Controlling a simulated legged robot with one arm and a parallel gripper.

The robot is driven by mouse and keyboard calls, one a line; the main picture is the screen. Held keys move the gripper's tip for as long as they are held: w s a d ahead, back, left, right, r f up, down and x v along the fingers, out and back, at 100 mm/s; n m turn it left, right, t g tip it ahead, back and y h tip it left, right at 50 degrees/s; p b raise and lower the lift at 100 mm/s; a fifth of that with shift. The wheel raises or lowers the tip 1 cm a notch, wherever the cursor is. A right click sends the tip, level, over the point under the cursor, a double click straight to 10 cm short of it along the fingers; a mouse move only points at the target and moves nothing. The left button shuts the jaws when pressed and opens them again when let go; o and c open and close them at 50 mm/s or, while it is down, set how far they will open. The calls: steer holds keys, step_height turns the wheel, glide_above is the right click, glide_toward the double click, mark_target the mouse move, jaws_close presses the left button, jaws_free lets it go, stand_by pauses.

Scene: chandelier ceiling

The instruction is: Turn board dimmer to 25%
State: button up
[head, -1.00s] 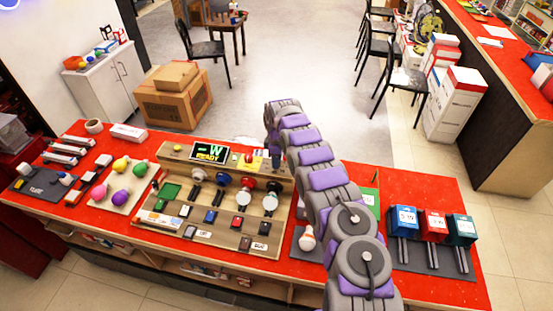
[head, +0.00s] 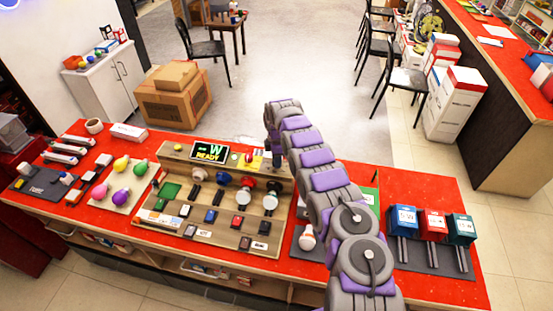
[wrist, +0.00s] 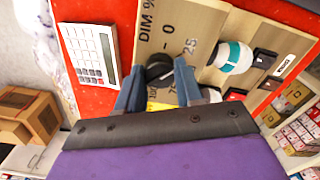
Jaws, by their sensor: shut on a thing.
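The board (head: 215,205) stands on the red counter, with a green-lit display (head: 209,152) reading "READY" and W; its digits are too small to tell. In the wrist view the dark dimmer knob (wrist: 160,69) sits beside printed "DIM %", 0, 25 and 75 marks on the tan board (wrist: 190,22). My gripper (wrist: 160,80) has its blue fingers on both sides of the knob, shut on it. The knob's pointer direction cannot be told. In the head view my gripper (head: 276,158) is at the board's upper right corner, and the knob is mostly hidden.
A white bulb with a teal band (wrist: 236,57) stands close to the fingers. A calculator (wrist: 88,53) lies on the counter beyond the board. Coloured bulbs (head: 119,196) lie left of the board, and blue, red and teal boxes (head: 432,222) stand right of my arm.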

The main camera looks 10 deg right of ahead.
steer(key=shift+w+r, duration=0.15)
steer(key=o, duration=1)
step_height(320, 180, up, 17)
steer(key=shift+r+p, duration=0.1)
steer(key=shift+p, duration=0.9)
